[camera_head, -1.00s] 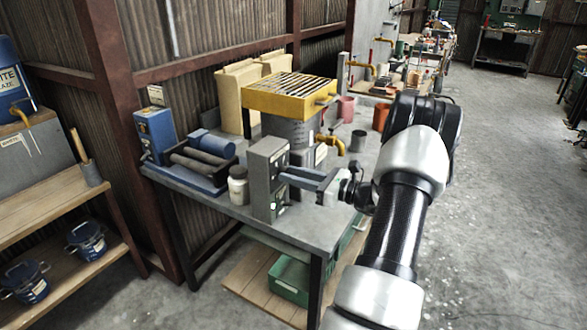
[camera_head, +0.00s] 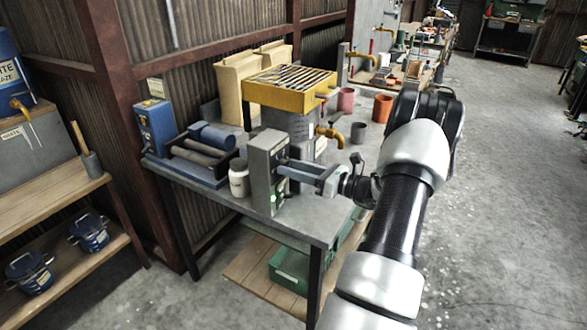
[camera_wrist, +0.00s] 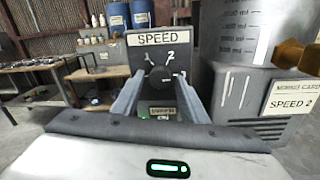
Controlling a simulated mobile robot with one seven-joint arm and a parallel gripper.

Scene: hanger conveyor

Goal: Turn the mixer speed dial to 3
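The speed dial (camera_wrist: 160,76) is a dark round knob on the face of a grey control box. A SPEED plate (camera_wrist: 155,38) is above it, and a scale mark reading 2 shows at its upper right. The same grey box (camera_head: 262,178) stands at the table's front edge in the head view, its dial face hidden there. My gripper (camera_wrist: 159,80) is open, one finger on each side of the dial. Gaps seem to show beside the knob; contact is not clear. The dial's exact pointer setting is hard to read.
Open floor lies right of the table.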

